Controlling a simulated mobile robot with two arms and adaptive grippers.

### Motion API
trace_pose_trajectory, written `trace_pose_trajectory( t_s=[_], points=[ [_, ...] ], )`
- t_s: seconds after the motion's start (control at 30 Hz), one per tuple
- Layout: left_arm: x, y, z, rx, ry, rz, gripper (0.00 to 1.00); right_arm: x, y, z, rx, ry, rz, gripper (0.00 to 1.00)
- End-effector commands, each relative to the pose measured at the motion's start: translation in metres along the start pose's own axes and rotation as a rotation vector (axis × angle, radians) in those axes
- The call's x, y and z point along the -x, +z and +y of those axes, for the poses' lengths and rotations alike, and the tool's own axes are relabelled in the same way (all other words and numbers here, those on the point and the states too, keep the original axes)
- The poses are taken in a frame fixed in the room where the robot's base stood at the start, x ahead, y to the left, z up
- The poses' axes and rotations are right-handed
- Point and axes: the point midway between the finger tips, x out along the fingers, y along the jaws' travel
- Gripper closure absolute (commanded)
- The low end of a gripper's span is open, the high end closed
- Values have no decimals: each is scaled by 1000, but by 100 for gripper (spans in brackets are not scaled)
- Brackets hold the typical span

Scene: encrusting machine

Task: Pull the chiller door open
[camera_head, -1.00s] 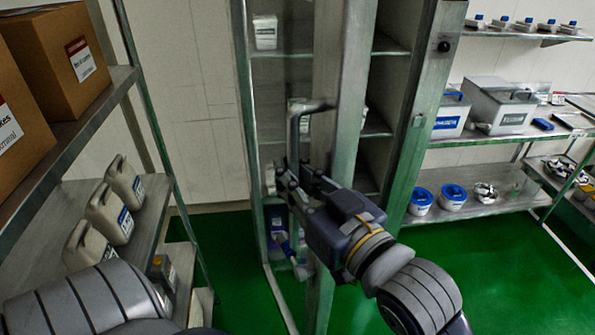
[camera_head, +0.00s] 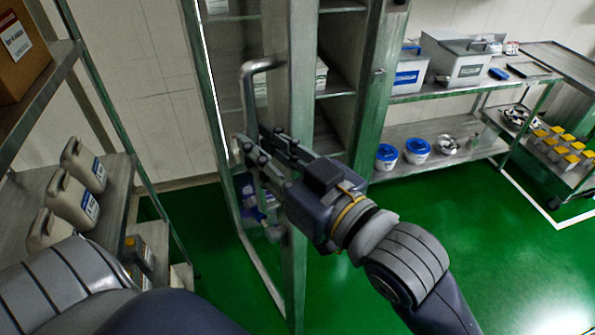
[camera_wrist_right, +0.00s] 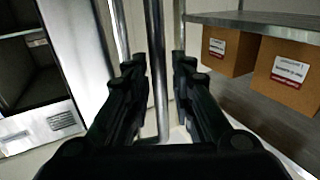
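The chiller door (camera_head: 288,180) is a tall metal-framed glass door standing ajar. Shelves show through the gap between it and the chiller cabinet (camera_head: 372,90). Its bent metal handle (camera_head: 247,95) stands out from the door's face. My right gripper (camera_head: 255,145) is at the handle's lower part. In the right wrist view, the handle (camera_wrist_right: 157,70) runs upright between the two fingers (camera_wrist_right: 157,85), with a visible gap on each side, so the gripper is around it but not clamped. My left arm shows at the lower left of the head view; its gripper is out of view.
A rack at left holds a cardboard box (camera_head: 22,45) and several beige canisters (camera_head: 82,165). Steel shelving at right holds grey bins (camera_head: 465,62) and blue-lidded tubs (camera_head: 387,156). Green floor (camera_head: 480,240) is clear at right.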

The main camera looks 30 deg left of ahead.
Motion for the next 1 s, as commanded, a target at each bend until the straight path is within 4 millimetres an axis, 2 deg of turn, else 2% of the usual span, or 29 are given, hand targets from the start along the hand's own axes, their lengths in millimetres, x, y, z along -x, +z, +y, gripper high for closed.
trace_pose_trajectory(
  t_s=[0.2, 0.4, 0.6, 0.9, 0.97, 1.0],
  points=[
    [0, 1, 1, 0, 1, -1, 100, 48, 1, 0, 2, 2, -2, 77],
    [0, 1, 1, 0, 1, -1, 100, 78, 1, 0, 0, 3, -3, 77],
    [0, 1, 1, 0, 1, -2, 100, 92, 1, 0, -1, 2, -2, 77],
    [0, 1, 1, 0, 1, -1, 100, 93, 1, 0, -1, 1, -1, 77],
    [0, 1, 1, 0, 1, -1, 100, 93, 1, 0, -2, 2, -1, 89],
    [-2, 1, 1, 0, 1, -1, 100, 93, 4, 1, -9, 3, -2, 98]
  ],
)
